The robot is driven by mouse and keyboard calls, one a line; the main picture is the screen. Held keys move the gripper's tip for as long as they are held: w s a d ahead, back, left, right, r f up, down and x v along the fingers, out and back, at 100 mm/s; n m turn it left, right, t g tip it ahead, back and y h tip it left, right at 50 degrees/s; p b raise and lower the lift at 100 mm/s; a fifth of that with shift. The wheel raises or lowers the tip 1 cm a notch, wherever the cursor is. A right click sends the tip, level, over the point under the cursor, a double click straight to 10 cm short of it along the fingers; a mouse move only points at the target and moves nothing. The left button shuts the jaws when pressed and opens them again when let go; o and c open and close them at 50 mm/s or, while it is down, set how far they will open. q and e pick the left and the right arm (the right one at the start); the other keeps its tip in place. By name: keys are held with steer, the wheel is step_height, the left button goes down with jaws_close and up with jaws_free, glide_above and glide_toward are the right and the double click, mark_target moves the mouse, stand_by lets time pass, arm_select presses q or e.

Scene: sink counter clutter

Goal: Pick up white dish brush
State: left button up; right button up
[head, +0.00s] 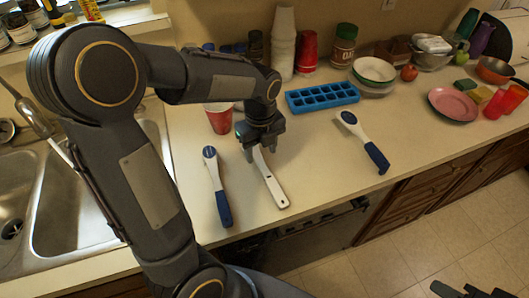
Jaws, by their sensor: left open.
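The white dish brush (271,184) lies on the counter with its white handle pointing toward the front edge. My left gripper (261,152) is open and points down over the brush's far end, with a fingertip to either side of it. The gripper hides most of the brush head; I cannot tell whether the fingers touch it. A dark part of my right gripper (472,290) shows at the bottom right corner, cut off by the frame and far from the brush.
A blue-handled brush (217,186) lies close on the left and another blue-handled brush (364,142) lies to the right. A red cup (220,118) and a blue ice tray (322,96) stand behind. The sink (75,195) is at left.

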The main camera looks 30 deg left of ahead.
mark_target(262, 164)
arm_select(q)
steer(key=f, duration=0.5)
steer(key=f+p, duration=0.1)
steer(key=f, duration=0.1)
steer(key=shift+w+f, duration=0.25)
steer(key=shift+w, duration=0.1)
steer(key=c, duration=1.1)
steer(key=shift+r, duration=0.1)
steer(key=shift+r, duration=0.4)
step_height(262, 164, up, 3)
steer(key=shift+s+f+b, duration=0.15)
steer(key=shift+f+b, duration=0.05)
steer(key=shift+b, duration=0.25)
steer(key=s+r, duration=0.1)
steer(key=r, duration=0.1)
steer(key=s+r, duration=0.4)
steer(key=shift+s+a+b, duration=0.15)
steer(key=shift+a+b, duration=0.25)
steer(key=s+r+b, duration=0.1)
steer(key=s+r, duration=0.2)
steer(key=s, duration=0.5)
steer(key=shift+s+a+r, duration=0.2)
steer(key=shift+a+r, duration=0.05)
steer(key=shift+a, duration=0.2)
